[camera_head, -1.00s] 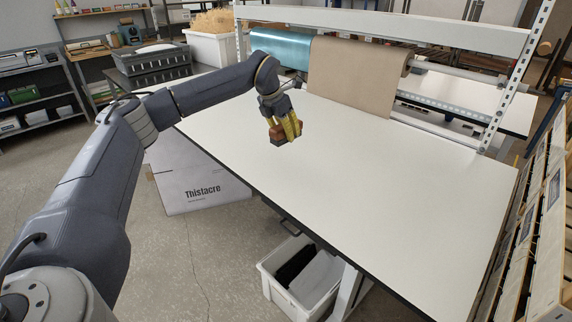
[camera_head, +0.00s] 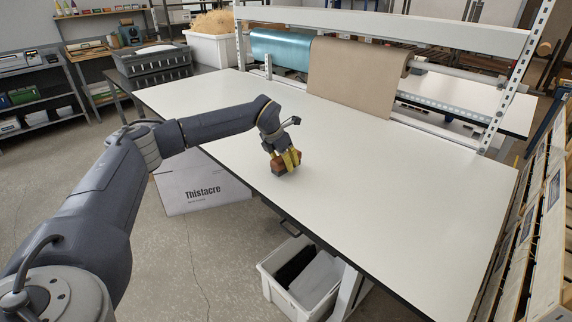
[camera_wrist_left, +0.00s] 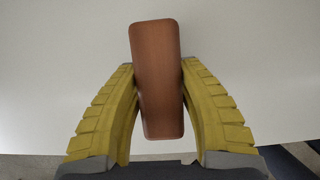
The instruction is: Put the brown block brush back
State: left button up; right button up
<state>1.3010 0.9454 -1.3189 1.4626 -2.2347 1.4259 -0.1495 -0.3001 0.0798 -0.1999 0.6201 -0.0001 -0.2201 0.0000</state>
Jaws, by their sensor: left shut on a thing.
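The brown block brush (camera_head: 279,168) is in my left gripper (camera_head: 286,162), at the near left part of the white table. In the left wrist view the brush (camera_wrist_left: 158,80) is a long, rounded brown block, held between the two yellow fingers of the left gripper (camera_wrist_left: 160,95). The gripper is shut on it from both sides. Dark bristles seem to show under the block in the head view. I cannot tell whether they touch the table top. My right gripper is not in view.
The white table (camera_head: 400,200) is bare around the brush. Rolls of blue film (camera_head: 280,50) and brown paper (camera_head: 355,75) hang at its back. A white bin (camera_head: 300,275) stands below the front edge; a slatted wooden rack (camera_head: 530,240) is at the right.

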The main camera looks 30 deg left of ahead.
pick_arm(q)
jog(key=shift+f, duration=0.45)
jog(key=shift+f, duration=0.2)
jog(key=o, duration=1.2)
jog(key=shift+r, duration=0.5)
jog(key=v, duration=1.1)
jog(key=shift+s+r, duration=0.15)
jog(key=shift+s, duration=0.15)
